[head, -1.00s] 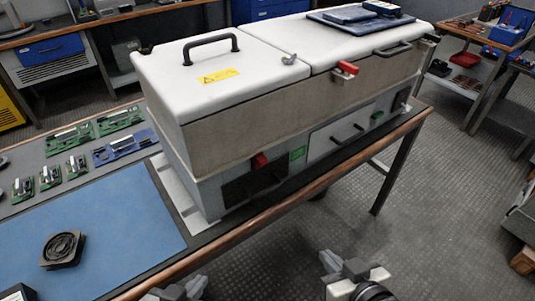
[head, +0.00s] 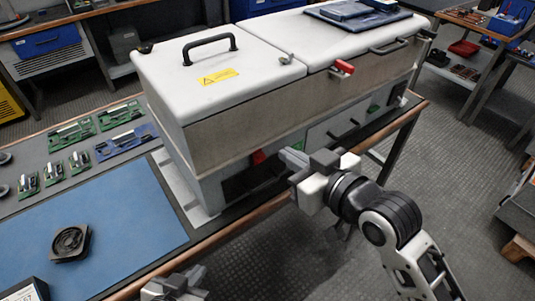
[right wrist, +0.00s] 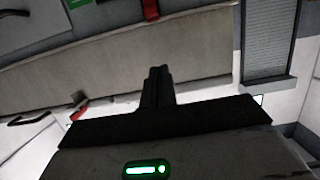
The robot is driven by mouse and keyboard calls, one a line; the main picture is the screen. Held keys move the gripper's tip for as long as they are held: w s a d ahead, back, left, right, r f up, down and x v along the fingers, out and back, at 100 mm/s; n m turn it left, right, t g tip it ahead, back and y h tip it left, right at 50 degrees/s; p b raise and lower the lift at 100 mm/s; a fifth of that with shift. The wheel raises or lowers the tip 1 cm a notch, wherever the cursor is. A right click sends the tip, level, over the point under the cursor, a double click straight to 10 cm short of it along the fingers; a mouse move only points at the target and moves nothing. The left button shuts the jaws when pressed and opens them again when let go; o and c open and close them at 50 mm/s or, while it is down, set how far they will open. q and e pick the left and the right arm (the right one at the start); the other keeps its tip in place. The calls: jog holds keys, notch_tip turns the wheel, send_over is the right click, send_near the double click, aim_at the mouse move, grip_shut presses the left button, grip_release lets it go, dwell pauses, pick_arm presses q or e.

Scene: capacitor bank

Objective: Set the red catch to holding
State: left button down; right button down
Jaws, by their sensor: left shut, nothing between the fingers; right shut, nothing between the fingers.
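A red catch (head: 343,67) sits on the front edge of the white-lidded cabinet (head: 235,125), by the seam between its two lids. It also shows in the right wrist view (right wrist: 80,110), where the cabinet appears upside down. A second red part (head: 258,157) is lower on the cabinet front, beside a green label; it shows at the top of the right wrist view (right wrist: 150,8). My right gripper (head: 297,165) is shut and empty in front of the lower panel, apart from the upper catch. My left gripper (head: 189,276) is shut and empty at the bottom of the head view.
A black lid handle (head: 209,47) and a small metal hook (head: 287,59) stand on the lid. Dark blue cases (head: 360,16) lie on the right lid. A blue mat (head: 105,225) with a fan, and several circuit boards, fill the bench's left. The aisle floor is clear.

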send_over(262, 161)
jog(key=s+d, duration=0.1)
jog(key=s, duration=0.1)
jog(key=shift+w+d+f, duration=0.1)
jog(key=shift+w+f, duration=0.05)
jog(key=shift+f, duration=0.75)
notch_tip(262, 161, down, 3)
jog(key=shift+r, duration=0.15)
jog(key=shift+f, duration=0.7)
jog(key=shift+f, duration=0.1)
notch_tip(262, 161, down, 2)
jog(key=shift+f+b, duration=0.25)
jog(key=shift+b, duration=0.25)
